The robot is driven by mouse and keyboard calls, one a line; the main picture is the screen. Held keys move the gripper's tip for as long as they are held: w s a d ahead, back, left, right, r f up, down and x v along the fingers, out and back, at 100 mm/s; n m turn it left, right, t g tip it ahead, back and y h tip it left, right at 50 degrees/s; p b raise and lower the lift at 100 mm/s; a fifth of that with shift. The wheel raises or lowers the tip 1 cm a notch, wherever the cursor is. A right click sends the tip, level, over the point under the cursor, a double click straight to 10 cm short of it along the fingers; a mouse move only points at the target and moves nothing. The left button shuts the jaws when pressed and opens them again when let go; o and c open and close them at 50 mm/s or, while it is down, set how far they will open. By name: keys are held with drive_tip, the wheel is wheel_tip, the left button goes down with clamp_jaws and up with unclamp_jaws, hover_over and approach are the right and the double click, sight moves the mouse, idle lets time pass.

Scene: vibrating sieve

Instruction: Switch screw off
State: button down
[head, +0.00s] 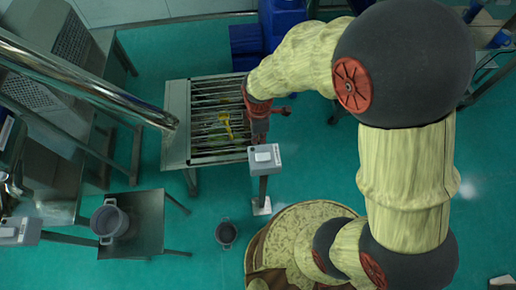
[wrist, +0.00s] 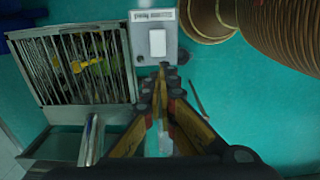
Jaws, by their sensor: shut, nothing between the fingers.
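A grey switch box (head: 265,158) with a white rocker stands on a post at the front right of the slatted sieve. In the wrist view the same switch box (wrist: 170,61) is at the top centre, with its white rocker (wrist: 157,43) facing up and a small label too blurred to read. My gripper (wrist: 160,72) is shut and empty. Its fingertips appear at the box's lower edge in the wrist view; I cannot tell whether they touch it. In the head view my gripper (head: 259,138) is just above the box. Whether the rocker is on or off cannot be told.
The sieve (head: 176,125) has metal slats, with a yellow object (head: 226,122) among them. Another switch box (head: 18,231) is at far left. A pot (head: 107,221) stands on a small table (head: 145,222); a smaller pot (head: 226,233) is on the floor. Blue bins (head: 285,18) are behind.

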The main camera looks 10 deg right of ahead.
sight(262, 158)
wheel_tip(262, 158, down, 14)
drive_tip(key=shift+d+r+p, duration=0.1)
drive_tip(key=shift+r+p, duration=0.15)
drive_tip(key=shift+p, duration=0.1)
drive_tip(key=shift+f, duration=0.1)
drive_tip(key=shift+a+f+b, duration=0.2)
drive_tip(key=shift+f+b, duration=0.4)
drive_tip(key=shift+b, duration=0.1)
drive_tip(key=shift+s+r, duration=0.15)
drive_tip(key=shift+s, duration=0.1)
drive_tip(key=shift+d, duration=0.15)
drive_tip(key=shift+d+r, duration=0.15)
drive_tip(key=shift+d, duration=0.5)
